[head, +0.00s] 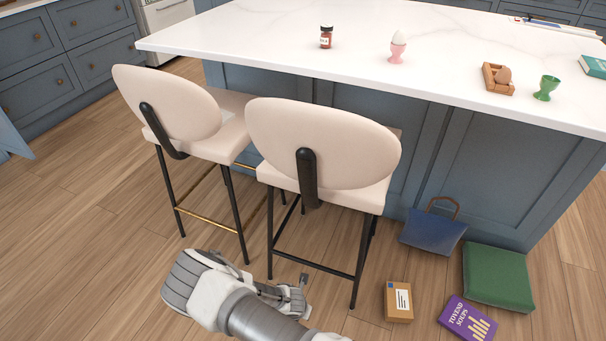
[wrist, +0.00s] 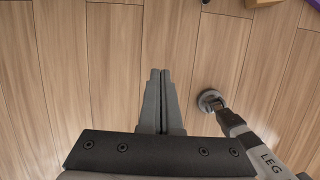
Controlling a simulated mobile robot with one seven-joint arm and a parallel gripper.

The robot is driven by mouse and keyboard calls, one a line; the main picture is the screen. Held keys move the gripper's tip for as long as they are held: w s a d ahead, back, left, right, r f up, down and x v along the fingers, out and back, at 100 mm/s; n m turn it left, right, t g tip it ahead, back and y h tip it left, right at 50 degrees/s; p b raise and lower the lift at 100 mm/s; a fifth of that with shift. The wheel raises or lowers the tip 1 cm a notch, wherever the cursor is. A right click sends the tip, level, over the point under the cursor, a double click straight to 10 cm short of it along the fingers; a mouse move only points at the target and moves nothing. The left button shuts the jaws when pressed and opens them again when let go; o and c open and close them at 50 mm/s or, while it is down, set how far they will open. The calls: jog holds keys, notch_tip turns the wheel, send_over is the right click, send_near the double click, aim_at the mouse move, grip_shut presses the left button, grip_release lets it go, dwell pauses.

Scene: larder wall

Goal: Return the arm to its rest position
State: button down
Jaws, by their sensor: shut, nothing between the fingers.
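My arm is folded low in front of my body in the head view, above the wooden floor and near the legs of the stools. My gripper (head: 298,294) is at its end, small in that view. In the wrist view my gripper (wrist: 160,76) points at bare floorboards, its two fingers together with nothing between them. The fingers look clear of the floor and of any object.
Two cream stools (head: 322,142) (head: 175,104) stand before the island (head: 450,75). On the floor at right are a cardboard box (head: 398,302), a purple book (head: 467,319), a green cushion (head: 498,277) and a blue bag (head: 433,233). Floor at left is clear.

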jog(key=w+r+m, duration=0.3)
jog(key=r+m, duration=0.1)
jog(key=r, duration=0.5)
jog(key=w+r+m, duration=0.4)
jog(key=r+m, duration=0.1)
jog(key=r, duration=0.4)
jog(key=w+r+m, duration=0.3)
jog(key=r+m, duration=0.1)
jog(key=r, duration=0.5)
jog(key=s+d+r+m+t+y, duration=0.1)
jog(key=s+d+r+m, duration=0.2)
jog(key=r, duration=0.7)
jog(key=d+r+m, duration=0.4)
jog(key=r+m, duration=0.1)
jog(key=r, duration=0.5)
jog(key=s+d+r+m+t, duration=0.1)
jog(key=s+d+r+m, duration=0.35)
jog(key=s+r, duration=0.45)
jog(key=s+d+r+m+t, duration=0.1)
jog(key=s+d+r+m, duration=0.2)
jog(key=s+r+m, duration=0.65)
notch_tip(320, 180, up, 19)
jog(key=s+n+p, duration=0.1)
jog(key=n+p, duration=0.2)
jog(key=p, duration=1.8)
jog(key=shift+s+n+g, duration=0.3)
jog(key=shift+s, duration=0.1)
